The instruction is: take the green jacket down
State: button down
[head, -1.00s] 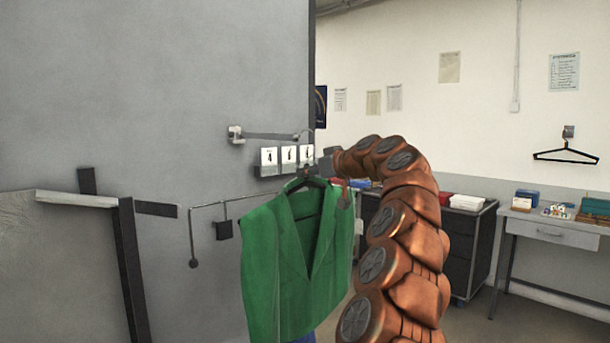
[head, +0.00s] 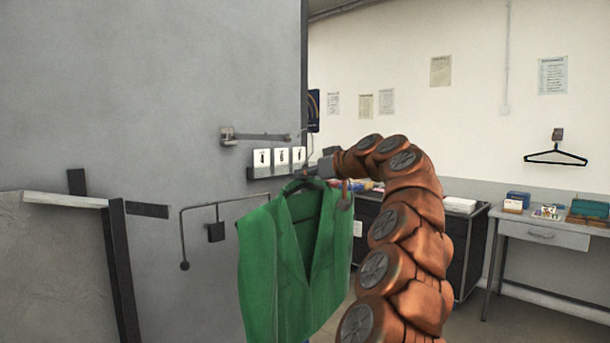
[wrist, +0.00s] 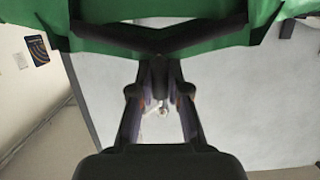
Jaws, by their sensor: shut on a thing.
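The green jacket (head: 290,260) hangs upright on a dark hanger in front of the grey panel in the head view. It also shows along the top of the wrist view (wrist: 230,35). My gripper (head: 328,168) is at the jacket's neck, beside the top of the hanger. In the wrist view the fingers (wrist: 160,75) close together at the middle of the dark hanger (wrist: 115,36), shut on it. A wall arm (head: 262,136) sticks out from the panel above the jacket. I cannot tell whether the hanger's hook touches it.
Three picture cards (head: 280,158) sit on a ledge just behind the jacket. A bent rod (head: 183,235) with a dark block is at its left. A dark drawer cabinet (head: 465,245) and a desk (head: 545,232) stand right. An empty hanger (head: 556,157) hangs on the far wall.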

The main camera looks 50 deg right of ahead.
jog(key=f+b+v, duration=0.1)
jog(key=b+v, duration=0.1)
jog(key=v, duration=0.5)
jog(key=s+f+b+v, duration=0.1)
jog(key=f+b+v, duration=0.1)
jog(key=v, duration=0.6)
jog(key=shift+f+b, duration=0.3)
jog(key=shift+b, duration=0.35)
